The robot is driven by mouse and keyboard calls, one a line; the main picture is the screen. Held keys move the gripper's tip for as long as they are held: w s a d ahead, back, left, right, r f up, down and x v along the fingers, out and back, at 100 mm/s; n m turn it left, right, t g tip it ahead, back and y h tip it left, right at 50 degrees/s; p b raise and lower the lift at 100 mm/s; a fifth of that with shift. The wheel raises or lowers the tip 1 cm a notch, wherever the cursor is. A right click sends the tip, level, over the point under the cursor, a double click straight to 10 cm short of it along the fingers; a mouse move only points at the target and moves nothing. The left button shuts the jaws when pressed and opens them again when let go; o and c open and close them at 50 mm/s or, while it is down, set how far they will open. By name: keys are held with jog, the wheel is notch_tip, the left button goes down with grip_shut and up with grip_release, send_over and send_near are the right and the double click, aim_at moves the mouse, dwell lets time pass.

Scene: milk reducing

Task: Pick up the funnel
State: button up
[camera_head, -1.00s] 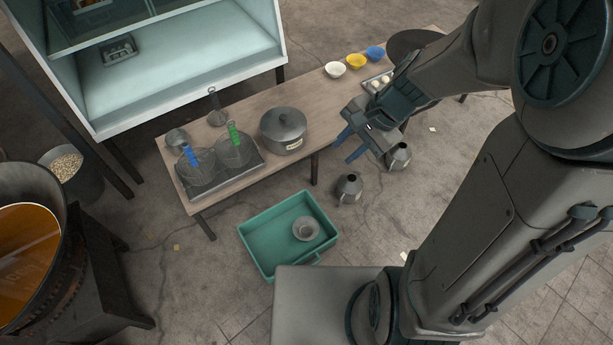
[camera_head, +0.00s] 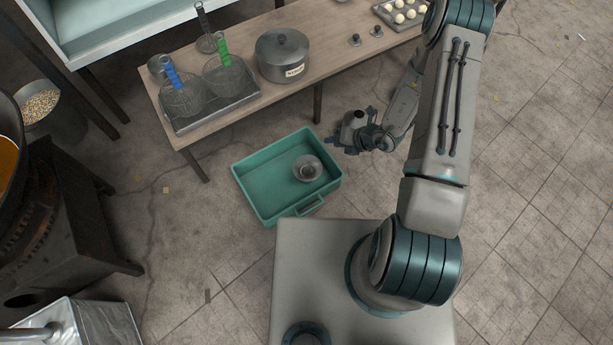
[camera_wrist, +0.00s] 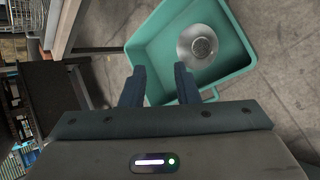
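The funnel (camera_head: 307,168) is a grey metal round piece with a wide rim. It rests in the right part of a green tray (camera_head: 262,208) on the floor. In the wrist view the funnel (camera_wrist: 199,46) shows a perforated-looking round centre and lies beyond my right fingertip, inside the tray (camera_wrist: 142,56). My gripper (camera_head: 340,146) is to the right of the tray's far right corner in the head view, apart from the funnel. In the wrist view my gripper (camera_wrist: 159,78) has its two blue fingers spread with nothing between them.
A dark stove-like stand (camera_head: 75,215) is at left. The floor between the stand and tray is clear.

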jog(key=s+d+f+m+h+b, duration=0.1)
jog(key=s+f+m, duration=0.15)
jog(key=f, duration=0.45)
jog(key=s+d+f+m+h+b, duration=0.15)
jog(key=f+m, duration=0.25)
jog(key=f, duration=0.4)
jog(key=b, duration=0.3)
send_near(311, 176)
jog(key=shift+y, duration=0.35)
jog(key=shift+d+f+b+x, duration=0.1)
jog(key=shift+d+b+x, duration=0.1)
jog(key=shift+b+x, duration=0.5)
jog(key=shift+d+f+b+x, duration=0.1)
jog(key=shift+d+b+x, duration=0.15)
jog(key=shift+x, duration=0.9)
jog(key=shift+d+f+b+x, duration=0.15)
jog(key=shift+b+x, duration=0.35)
jog(key=shift+x, duration=0.4)
jog(key=shift+w+r, duration=0.1)
jog(key=shift+r, duration=0.05)
grip_shut()
